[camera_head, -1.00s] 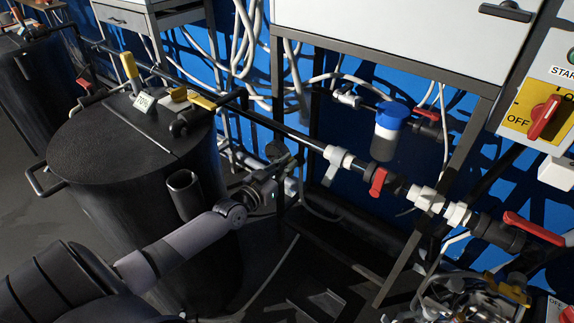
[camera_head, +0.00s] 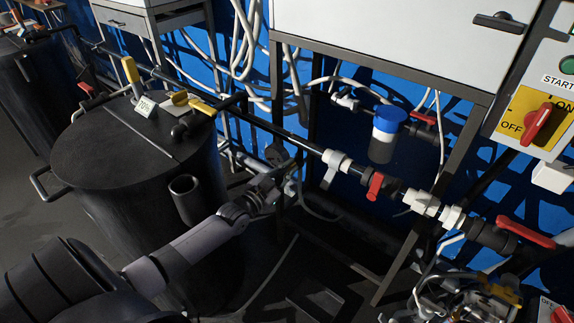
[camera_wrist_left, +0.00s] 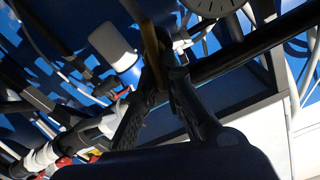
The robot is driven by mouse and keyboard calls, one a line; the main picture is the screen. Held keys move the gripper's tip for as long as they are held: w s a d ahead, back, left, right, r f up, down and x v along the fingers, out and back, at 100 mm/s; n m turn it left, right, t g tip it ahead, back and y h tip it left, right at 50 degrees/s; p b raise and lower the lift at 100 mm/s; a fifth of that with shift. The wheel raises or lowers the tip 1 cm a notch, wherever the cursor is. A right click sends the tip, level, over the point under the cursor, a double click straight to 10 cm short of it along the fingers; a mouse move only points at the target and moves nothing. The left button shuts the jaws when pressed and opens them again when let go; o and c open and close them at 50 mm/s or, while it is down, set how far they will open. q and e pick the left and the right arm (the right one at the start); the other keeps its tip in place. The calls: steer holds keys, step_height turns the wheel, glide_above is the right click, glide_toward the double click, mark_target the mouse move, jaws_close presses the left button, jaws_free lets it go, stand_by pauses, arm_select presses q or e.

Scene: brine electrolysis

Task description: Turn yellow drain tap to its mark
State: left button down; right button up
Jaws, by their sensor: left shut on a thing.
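My left gripper (camera_head: 284,172) is low in front of the pipe run, right of the black tank. In the left wrist view its two fingers (camera_wrist_left: 165,85) are shut on a narrow, dark yellow lever (camera_wrist_left: 153,55), apparently the yellow drain tap. In the head view the gripper and shadow hide this lever, and I cannot make out its mark or its exact angle. My right gripper is not seen.
The black tank (camera_head: 130,205) carries an upright yellow handle (camera_head: 131,70) and a flat yellow lever (camera_head: 203,107). A red-handled valve (camera_head: 375,187) and a blue-capped cup (camera_head: 388,120) are to the right. Frame legs and hoses crowd the space.

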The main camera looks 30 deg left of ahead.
arm_select(q)
steer(key=shift+d+f+m, duration=0.25)
steer(key=shift+f+m, duration=0.1)
steer(key=shift+m, duration=1.95)
steer(key=shift+d+f+m, duration=0.2)
steer(key=shift+f+m, duration=0.1)
steer(key=shift+m, duration=2)
steer(key=shift+d+f+m, duration=0.25)
steer(key=shift+f+m, duration=0.1)
steer(key=shift+m, duration=1.95)
steer(key=c, duration=1.7)
jaws_free()
